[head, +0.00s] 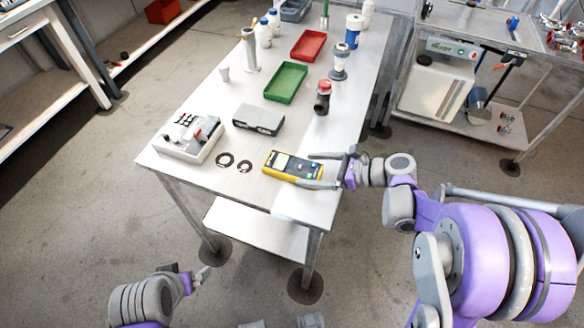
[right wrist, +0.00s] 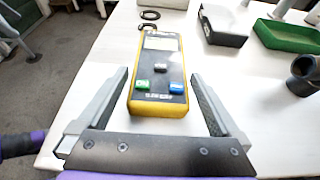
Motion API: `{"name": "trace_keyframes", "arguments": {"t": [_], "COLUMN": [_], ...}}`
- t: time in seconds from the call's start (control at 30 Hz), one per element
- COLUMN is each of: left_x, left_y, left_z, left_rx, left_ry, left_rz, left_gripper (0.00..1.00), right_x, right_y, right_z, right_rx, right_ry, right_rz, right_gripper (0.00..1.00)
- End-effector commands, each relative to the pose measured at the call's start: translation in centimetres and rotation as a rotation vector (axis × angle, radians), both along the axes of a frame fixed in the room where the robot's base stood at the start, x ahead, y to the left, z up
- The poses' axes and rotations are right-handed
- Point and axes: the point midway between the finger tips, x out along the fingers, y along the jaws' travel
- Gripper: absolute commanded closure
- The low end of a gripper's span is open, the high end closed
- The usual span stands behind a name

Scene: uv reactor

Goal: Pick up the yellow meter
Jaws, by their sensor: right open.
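The yellow meter (head: 292,166) lies flat on the white table near its front edge, with a dark face. It also shows in the right wrist view (right wrist: 160,82), with a green and a blue button near its close end. My right gripper (head: 314,171) is open, with one finger on each side of the meter's near end; it also shows in the right wrist view (right wrist: 163,95). I see a gap on each side there. My left gripper (head: 190,274) is low at the left, off the table; its jaw state is unclear.
A grey case (head: 259,119), two black rings (head: 225,160) and a grey control box (head: 189,138) sit left of and behind the meter. A dark red-topped bottle (head: 322,98), a green tray (head: 286,83) and a red tray (head: 309,45) stand farther back.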

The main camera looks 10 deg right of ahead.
Motion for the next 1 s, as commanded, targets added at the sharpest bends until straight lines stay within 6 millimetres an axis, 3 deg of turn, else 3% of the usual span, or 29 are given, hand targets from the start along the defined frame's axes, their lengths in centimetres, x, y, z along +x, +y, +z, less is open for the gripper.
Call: {"name": "trace_keyframes", "arguments": {"t": [0.4, 0.7, 1.0], "left_x": [0.0, 0.0, 0.0], "left_y": [0.0, 0.0, 0.0], "left_z": [0.3, 0.3, 0.3], "left_rx": [0.000, 0.000, 0.000], "left_ry": [-0.001, -0.001, -0.001], "left_rz": [0.000, 0.000, 0.000], "left_gripper": [0.00, 0.00, 0.00], "right_x": [2.7, 2.9, 2.9], "right_y": [4.0, 4.3, 4.3], "right_z": [-1.6, -1.7, -1.7], "right_rx": [-0.001, -0.002, -0.002], "right_ry": [0.000, -0.001, -0.001], "right_rz": [0.004, 0.001, 0.001], "right_gripper": [0.00, 0.00, 0.54]}}
